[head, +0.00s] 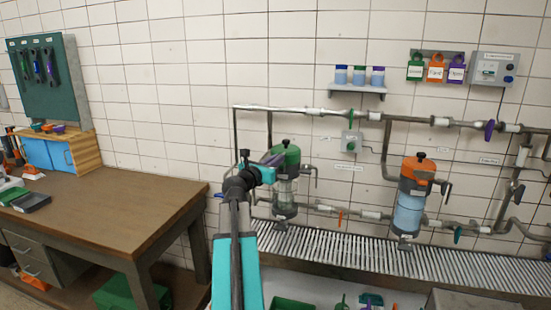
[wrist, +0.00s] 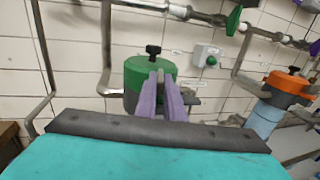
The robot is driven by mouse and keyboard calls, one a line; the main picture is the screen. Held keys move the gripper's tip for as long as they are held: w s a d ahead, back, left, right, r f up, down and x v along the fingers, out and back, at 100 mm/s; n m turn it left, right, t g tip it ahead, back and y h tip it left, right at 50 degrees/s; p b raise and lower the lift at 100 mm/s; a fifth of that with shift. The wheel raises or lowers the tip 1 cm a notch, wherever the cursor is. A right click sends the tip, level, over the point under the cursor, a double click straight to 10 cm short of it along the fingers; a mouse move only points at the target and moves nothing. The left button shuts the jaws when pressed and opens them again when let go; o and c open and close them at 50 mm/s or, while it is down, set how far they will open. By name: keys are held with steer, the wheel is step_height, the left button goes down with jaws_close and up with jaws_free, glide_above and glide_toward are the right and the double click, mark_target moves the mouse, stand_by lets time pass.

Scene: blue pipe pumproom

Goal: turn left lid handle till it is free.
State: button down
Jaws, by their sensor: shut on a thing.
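The left vessel has a green lid (head: 287,152) above a clear body (head: 284,192). The handle also shows in the head view (head: 285,142). My gripper (head: 279,158) reaches to the lid from the left.
A second vessel with an orange lid (head: 417,169) and blue contents stands to the right. Grey pipes (head: 300,110) run along the tiled wall behind and above. A slatted grating (head: 340,257) lies below. A wooden workbench (head: 110,205) stands at the left.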

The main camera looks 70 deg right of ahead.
mark_target(289, 158)
steer(key=shift+s+d+n+t+y+p, duration=0.45)
steer(key=shift+n+t+y+p, duration=0.85)
steer(key=shift+n+t+p, duration=1.25)
steer(key=shift+s+d+n+t+y+p, duration=0.2)
steer(key=shift+s+n+t+y+p, duration=0.45)
steer(key=shift+n+t+y+p, duration=1.9)
steer(key=shift+s+d+n+t+y+p, duration=0.1)
steer(key=shift+s+d+n+t+p, duration=0.35)
steer(key=shift+n+t, duration=2.3)
steer(key=shift+s+d+n+t+y+b, duration=0.1)
steer(key=shift+n+t+y+b, duration=0.1)
steer(key=shift+t+y, duration=0.6)
steer(key=shift+s+d+n+t+y+b, duration=0.1)
steer(key=shift+n+t+y, duration=0.05)
steer(key=shift+t+y, duration=0.7)
steer(key=shift+s+d+n+t+y+b, duration=0.1)
steer(key=shift+n+t+y, duration=0.1)
steer(key=shift+t+y, duration=0.6)
steer(key=shift+d+n+y, duration=0.1)
steer(key=shift+n+y, duration=0.5)
steer(key=shift+y, duration=0.3)
steer(key=shift+n+t+y, duration=0.3)
steer(key=shift+n+y, duration=0.1)
steer(key=shift+y, duration=0.3)
